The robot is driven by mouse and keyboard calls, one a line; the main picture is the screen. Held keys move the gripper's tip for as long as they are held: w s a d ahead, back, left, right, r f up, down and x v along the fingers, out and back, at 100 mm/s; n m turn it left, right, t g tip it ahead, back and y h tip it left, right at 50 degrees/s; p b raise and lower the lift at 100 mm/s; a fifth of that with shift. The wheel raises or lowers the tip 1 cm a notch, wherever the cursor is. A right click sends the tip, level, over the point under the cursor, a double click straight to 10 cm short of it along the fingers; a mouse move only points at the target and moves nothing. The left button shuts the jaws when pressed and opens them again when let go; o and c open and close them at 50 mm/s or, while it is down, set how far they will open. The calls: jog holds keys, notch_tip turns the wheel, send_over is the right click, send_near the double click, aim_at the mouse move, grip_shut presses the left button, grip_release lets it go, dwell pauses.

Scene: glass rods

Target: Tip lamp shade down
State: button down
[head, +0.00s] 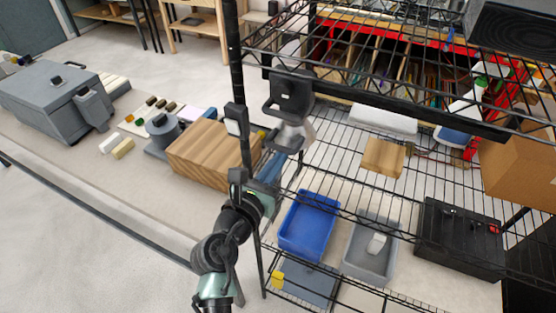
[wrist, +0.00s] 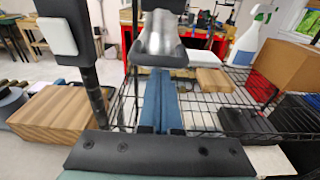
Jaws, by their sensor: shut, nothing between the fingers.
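My gripper (head: 290,149) is just below the shade in the head view. In the wrist view its blue fingers (wrist: 160,76) are together, empty, and point up toward the shade's lower rim. I cannot tell whether the fingertips touch the rim. The shade partly hides what lies behind it.
The black wire rack (head: 340,150) surrounds the lamp on the right, with its post (head: 237,60) close on the left. A striped wooden box (head: 205,152) stands left of my gripper. A blue bin (head: 309,222), a grey bin (head: 370,250) and a black case (head: 455,238) are lower right.

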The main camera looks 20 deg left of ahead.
jog(key=shift+s+r+p, duration=0.3)
jog(key=shift+r+p, duration=0.65)
jog(key=shift+p, duration=0.3)
jog(key=shift+r, duration=0.1)
notch_tip(320, 180, down, 5)
jog(key=b, duration=0.3)
jog(key=s+r+b, duration=0.1)
jog(key=s+b, duration=0.1)
jog(key=s, duration=0.7)
jog(key=shift+s+a+r, duration=0.15)
jog(key=shift+s+r, duration=0.05)
jog(key=shift+r, duration=0.05)
